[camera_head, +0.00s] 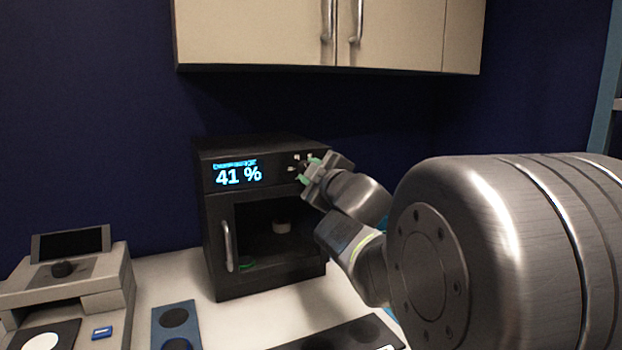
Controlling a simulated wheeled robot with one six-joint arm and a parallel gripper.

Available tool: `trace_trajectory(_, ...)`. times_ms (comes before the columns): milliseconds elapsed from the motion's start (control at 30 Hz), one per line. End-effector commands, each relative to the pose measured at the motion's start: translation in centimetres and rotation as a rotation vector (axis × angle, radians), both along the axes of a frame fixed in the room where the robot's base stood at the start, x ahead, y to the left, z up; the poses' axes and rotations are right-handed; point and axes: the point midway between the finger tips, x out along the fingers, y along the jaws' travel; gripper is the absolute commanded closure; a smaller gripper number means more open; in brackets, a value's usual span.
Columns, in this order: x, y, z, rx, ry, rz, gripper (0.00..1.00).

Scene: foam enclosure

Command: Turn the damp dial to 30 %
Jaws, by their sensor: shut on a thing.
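The black cabinet (268,286) stands on the white counter against the blue wall. Its display (238,175) glows blue and reads 41 %, with a small line of text above that I cannot read clearly. The damp dial is at the right of the display, mostly hidden by my gripper (306,172). My gripper is at the cabinet's upper right front and is shut on the dial. Small white marks show around the dial.
A grey device (118,280) with a dark screen stands at the left. A blue plate (188,309) with dark round spots and a dark strip (345,336) lie in front on the counter. Beige wall cupboards (260,30) hang above. My arm fills the right side.

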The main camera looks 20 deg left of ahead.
Motion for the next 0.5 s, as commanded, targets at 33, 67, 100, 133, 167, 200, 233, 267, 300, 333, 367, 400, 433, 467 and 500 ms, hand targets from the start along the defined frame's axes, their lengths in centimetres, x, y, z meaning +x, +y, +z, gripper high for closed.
trace_trajectory(33,0.01,-0.02,-0.1,-0.012,-0.016,-0.001,0.93)
trace_trajectory(67,0.0,-0.01,-0.08,-0.019,-0.023,-0.001,0.93)
trace_trajectory(100,0.0,-0.01,-0.06,-0.029,-0.033,0.0,0.93)
trace_trajectory(133,-0.01,0.0,-0.06,-0.035,-0.041,0.001,0.93)
trace_trajectory(167,-0.01,0.0,-0.04,-0.039,-0.047,0.001,0.93)
trace_trajectory(200,-0.01,0.0,-0.03,-0.044,-0.053,0.001,0.93)
trace_trajectory(233,-0.02,0.0,-0.02,-0.048,-0.057,0.001,0.93)
trace_trajectory(267,-0.01,0.0,-0.01,-0.05,-0.06,0.001,0.93)
trace_trajectory(300,-0.02,0.0,0.0,-0.053,-0.063,0.001,0.93)
trace_trajectory(333,-0.01,0.0,0.01,-0.055,-0.066,0.001,0.93)
trace_trajectory(367,-0.01,-0.01,0.01,-0.057,-0.068,0.001,0.93)
trace_trajectory(400,-0.01,0.0,0.02,-0.059,-0.07,0.001,0.93)
trace_trajectory(433,-0.01,0.0,0.03,-0.059,-0.07,0.001,0.93)
trace_trajectory(467,-0.02,0.0,0.03,-0.059,-0.07,0.001,0.93)
trace_trajectory(500,-0.02,0.0,0.03,-0.06,-0.071,0.001,0.93)
